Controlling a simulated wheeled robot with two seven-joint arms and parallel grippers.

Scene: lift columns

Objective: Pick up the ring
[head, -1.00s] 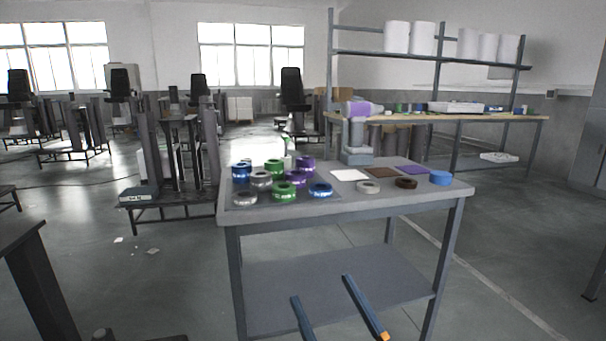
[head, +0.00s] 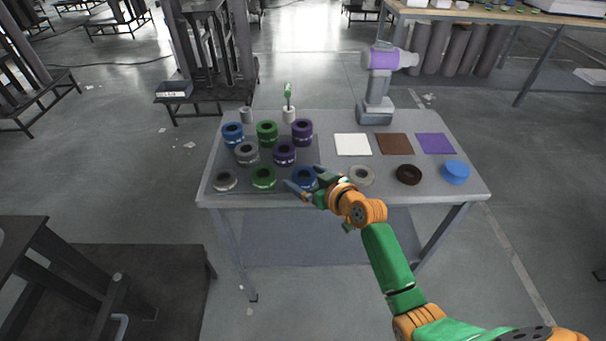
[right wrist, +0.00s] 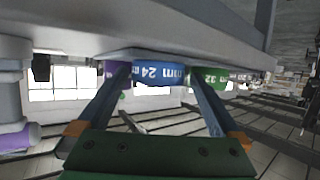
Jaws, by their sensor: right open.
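Several rings stand on the grey table (head: 212,197): front ones are a grey ring (head: 225,180), a green ring (head: 263,178) and a blue ring (head: 304,174). Behind are another grey ring (head: 247,153), a purple ring (head: 285,153), another blue ring (head: 233,135), another green ring (head: 267,132) and another purple ring (head: 302,131). My right gripper (head: 304,181) is open at the front blue ring, which it partly hides. In the right wrist view, upside down, the blue ring (right wrist: 158,73) marked 24 shows between the open fingers. My left gripper is out of view.
To the right are a pale ring (head: 361,175), a brown ring (head: 408,174) and a bright blue ring (head: 455,172). Behind them lie white (head: 352,145), brown (head: 395,144) and purple squares (head: 435,143). A grey and purple device (head: 377,90) stands at the back.

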